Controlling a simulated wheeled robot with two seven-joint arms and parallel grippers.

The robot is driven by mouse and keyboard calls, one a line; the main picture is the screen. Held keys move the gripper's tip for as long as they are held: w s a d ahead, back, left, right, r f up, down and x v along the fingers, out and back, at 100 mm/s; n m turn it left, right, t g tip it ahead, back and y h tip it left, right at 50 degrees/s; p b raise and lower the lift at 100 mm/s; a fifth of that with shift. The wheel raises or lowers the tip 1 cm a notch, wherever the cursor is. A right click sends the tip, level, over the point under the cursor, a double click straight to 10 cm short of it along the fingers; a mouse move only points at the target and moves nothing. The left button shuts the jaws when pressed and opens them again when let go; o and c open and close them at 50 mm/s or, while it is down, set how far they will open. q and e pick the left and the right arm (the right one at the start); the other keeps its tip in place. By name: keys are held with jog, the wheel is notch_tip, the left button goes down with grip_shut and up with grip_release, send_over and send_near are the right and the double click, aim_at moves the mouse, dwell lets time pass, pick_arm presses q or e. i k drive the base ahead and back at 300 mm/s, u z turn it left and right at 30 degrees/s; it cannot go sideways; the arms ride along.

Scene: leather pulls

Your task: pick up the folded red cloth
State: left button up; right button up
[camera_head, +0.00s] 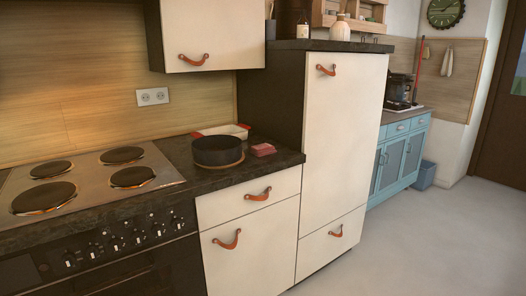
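The folded red cloth (263,150) is a small reddish-pink bundle lying on the dark countertop (203,177). It lies just right of a black pot (218,151), close to the counter's right end beside the tall cream cabinet (341,140). Neither of my grippers shows in the head view. Nothing visible covers the cloth.
The black pot stands on a round wooden board. A white dish with red handles (226,131) is behind it. The stove (88,182) with several hotplates is at left. A cream drawer (249,193) with a leather pull is below. Open floor (420,245) lies at right.

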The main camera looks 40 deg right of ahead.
aim_at(264, 149)
jog(key=z, duration=0.25)
jog(key=i, duration=1.1)
jog(key=z, duration=0.8)
